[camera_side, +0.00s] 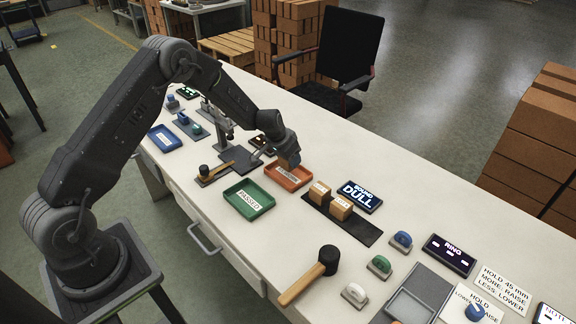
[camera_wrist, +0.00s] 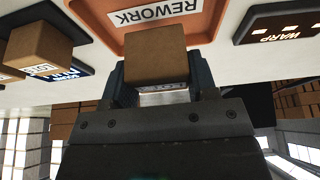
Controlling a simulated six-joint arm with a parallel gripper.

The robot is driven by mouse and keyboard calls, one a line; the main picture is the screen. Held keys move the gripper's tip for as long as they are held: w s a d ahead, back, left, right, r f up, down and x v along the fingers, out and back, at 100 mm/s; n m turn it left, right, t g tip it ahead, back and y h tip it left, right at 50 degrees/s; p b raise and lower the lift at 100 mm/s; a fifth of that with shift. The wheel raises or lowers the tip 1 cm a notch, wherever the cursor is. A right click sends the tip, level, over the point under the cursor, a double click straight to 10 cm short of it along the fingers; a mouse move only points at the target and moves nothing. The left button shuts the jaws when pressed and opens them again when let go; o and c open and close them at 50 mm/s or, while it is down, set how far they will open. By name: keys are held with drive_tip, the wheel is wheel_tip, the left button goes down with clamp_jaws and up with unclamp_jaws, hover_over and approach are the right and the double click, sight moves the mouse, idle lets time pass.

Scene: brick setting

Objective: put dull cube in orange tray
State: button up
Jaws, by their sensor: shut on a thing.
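A brown cube (camera_wrist: 156,55) with a partly hidden label is between the fingers of my gripper (camera_wrist: 158,78), which is shut on it. In the side view my gripper (camera_side: 289,157) is above the orange tray (camera_side: 278,182), at its far part. The held cube is mostly hidden there by the gripper. In the wrist view the orange tray (camera_wrist: 215,22) lies beyond the cube, with a REWORK label on its floor. I cannot tell whether the cube touches the tray. A display (camera_side: 360,196) reads SOUND DULL.
Two labelled brown cubes (camera_side: 319,192) (camera_side: 341,207) stand on a dark strip (camera_side: 362,234) right of the orange tray. A green PASSED tray (camera_side: 232,208) is in front of it. A blue tray (camera_side: 157,143) is farther left. A mallet (camera_side: 318,268) lies near the front edge.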

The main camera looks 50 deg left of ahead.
sight(288, 166)
drive_tip(key=shift+f, duration=1.8)
drive_tip(key=shift+f, duration=0.2)
drive_tip(key=o, duration=1)
drive_tip(key=shift+r, duration=0.1)
